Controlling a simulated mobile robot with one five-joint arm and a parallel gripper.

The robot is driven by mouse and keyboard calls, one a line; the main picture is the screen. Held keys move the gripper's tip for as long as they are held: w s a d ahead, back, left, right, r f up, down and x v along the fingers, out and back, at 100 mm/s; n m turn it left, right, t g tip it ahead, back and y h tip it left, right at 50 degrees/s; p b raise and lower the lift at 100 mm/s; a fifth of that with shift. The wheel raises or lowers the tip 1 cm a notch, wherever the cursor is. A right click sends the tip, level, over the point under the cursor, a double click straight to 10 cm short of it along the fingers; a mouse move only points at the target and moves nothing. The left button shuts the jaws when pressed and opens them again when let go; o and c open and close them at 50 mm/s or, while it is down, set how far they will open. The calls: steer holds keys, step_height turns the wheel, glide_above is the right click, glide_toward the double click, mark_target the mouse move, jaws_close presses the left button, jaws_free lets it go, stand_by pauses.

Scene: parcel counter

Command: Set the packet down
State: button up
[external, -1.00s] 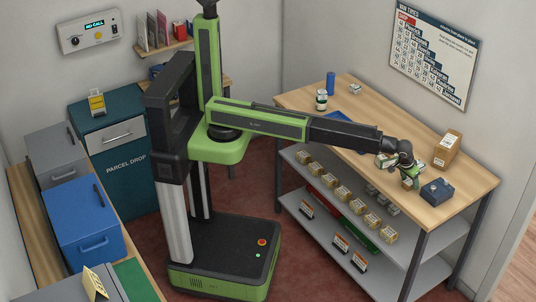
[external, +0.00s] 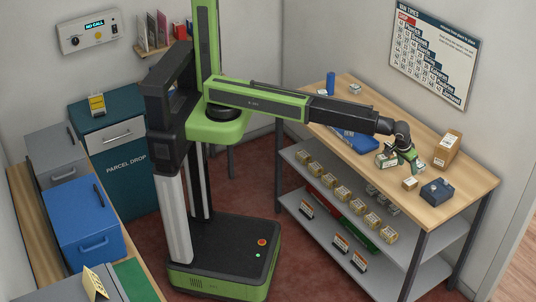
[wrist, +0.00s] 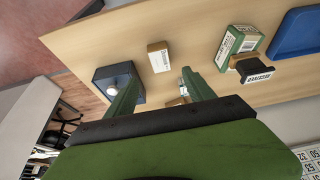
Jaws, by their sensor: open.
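The packet, a small tan box with a printed label (external: 410,184), lies on the wooden counter between the dark blue box and the green-and-white carton. It also shows in the wrist view (wrist: 159,56), past the fingertips and clear of both. My gripper (external: 412,168) is above the counter just behind the packet, with nothing held. In the wrist view its two green fingers (wrist: 160,77) stand wide apart. A small part of another tan box (wrist: 178,101) shows between the fingers, mostly hidden.
A dark blue box with a pale knob (external: 437,192) stands right of the packet. A green-and-white carton (external: 386,160) stands left, near a dark stamp-like block (wrist: 255,71) and a blue tray (external: 357,143). A tall brown carton (external: 447,150) stands behind. Bare counter lies in front.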

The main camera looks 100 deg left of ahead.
steer(key=s+a+m+g+h, duration=0.1)
steer(key=s+a+m, duration=0.2)
steer(key=s, duration=1.2)
steer(key=s+a+f+m+g+h, duration=0.1)
steer(key=s+m, duration=0.5)
steer(key=s, duration=0.9)
steer(key=shift+a+f+g+h, duration=0.2)
steer(key=shift+a+g+h, duration=0.4)
steer(key=shift+a, duration=0.45)
step_height(320, 180, down, 3)
steer(key=b, duration=0.3)
steer(key=shift+f, duration=0.1)
